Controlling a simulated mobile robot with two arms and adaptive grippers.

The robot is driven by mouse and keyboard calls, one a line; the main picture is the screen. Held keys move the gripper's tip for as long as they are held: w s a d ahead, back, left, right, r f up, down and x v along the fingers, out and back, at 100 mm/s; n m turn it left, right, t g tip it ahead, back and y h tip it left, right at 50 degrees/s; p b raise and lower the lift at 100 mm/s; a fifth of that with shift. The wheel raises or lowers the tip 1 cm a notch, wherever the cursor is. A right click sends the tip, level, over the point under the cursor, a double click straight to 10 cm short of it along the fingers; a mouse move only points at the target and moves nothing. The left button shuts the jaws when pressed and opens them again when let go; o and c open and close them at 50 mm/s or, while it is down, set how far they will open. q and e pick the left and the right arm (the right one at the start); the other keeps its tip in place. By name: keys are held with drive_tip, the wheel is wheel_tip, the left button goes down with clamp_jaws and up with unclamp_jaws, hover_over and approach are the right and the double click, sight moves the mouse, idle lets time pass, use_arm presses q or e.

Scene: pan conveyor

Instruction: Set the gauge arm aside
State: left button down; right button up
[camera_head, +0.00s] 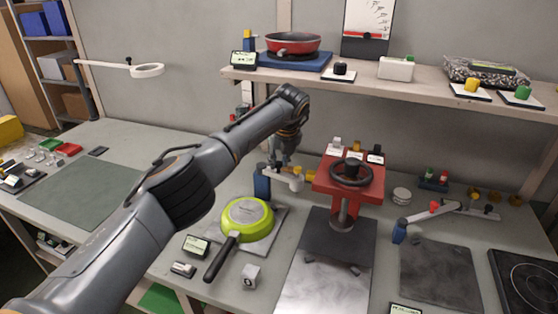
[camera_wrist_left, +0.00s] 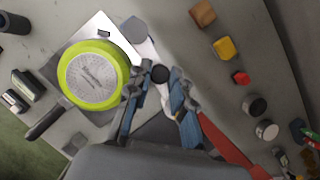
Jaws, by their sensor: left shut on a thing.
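The gauge arm is a white bar (camera_head: 285,174) on a blue post (camera_head: 262,187), just behind the green pan in the head view. My left gripper (camera_head: 286,160) reaches down onto the bar from above. In the left wrist view the gripper (camera_wrist_left: 160,100) is shut on the white bar (camera_wrist_left: 148,50), with a dark round knob (camera_wrist_left: 160,73) between the fingers. The exact contact is partly hidden by the fingers. The green pan (camera_head: 247,217) lies face down on a light plate beside the gauge arm; it also shows in the left wrist view (camera_wrist_left: 93,75). My right gripper is out of view.
A red press with a handwheel (camera_head: 351,174) stands close right of the gripper. A second jointed arm on a blue post (camera_head: 399,231) is farther right. A shelf (camera_head: 400,84) with a red pan (camera_head: 293,43) hangs behind. The dark green mat (camera_head: 80,190) at left is clear.

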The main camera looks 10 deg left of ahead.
use_arm(q)
drive_tip(key=shift+w+r, duration=0.1)
drive_tip(key=shift+r, duration=0.05)
drive_tip(key=c, duration=1.3)
unclamp_jaws()
drive_tip(key=shift+o, duration=0.6)
drive_tip(key=v, duration=1.1)
drive_tip(key=shift+r, duration=0.35)
drive_tip(key=shift+r, duration=0.1)
